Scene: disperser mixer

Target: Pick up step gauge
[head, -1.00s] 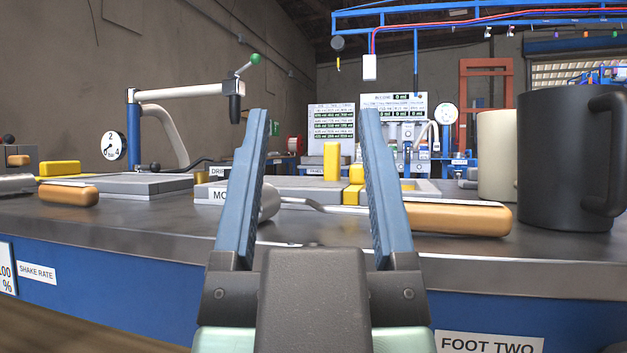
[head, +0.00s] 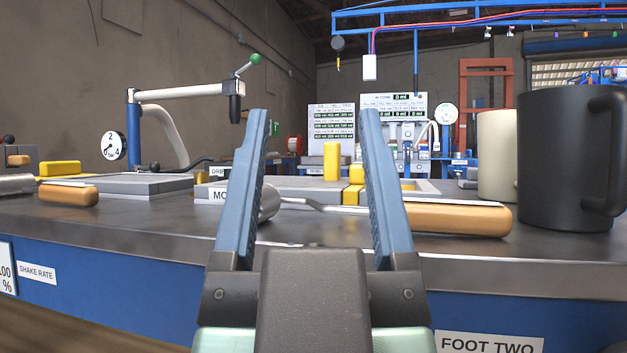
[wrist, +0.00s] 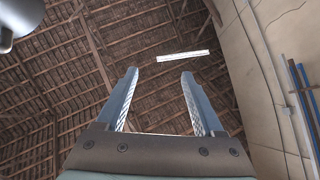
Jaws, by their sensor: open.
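My gripper (head: 313,112) is open and empty, its two blue fingers pointing up and forward in the middle of the head view. In the wrist view the gripper (wrist: 160,73) is open too, with only the roof between its fingers. I cannot clearly make out a step gauge. Yellow blocks of different heights, one a tall upright block (head: 332,161) and a lower one (head: 356,174) beside it, show between the fingers, farther back on the bench. Whether they belong to the step gauge I cannot tell. The fingers touch nothing.
The metal bench top (head: 150,225) lies ahead of me. A wooden-handled tool (head: 455,218) lies behind the right finger. A black mug (head: 560,160) and a cream cup (head: 497,155) stand at right. A white lever arm (head: 185,92) rises at left. Bare bench shows left of the gripper.

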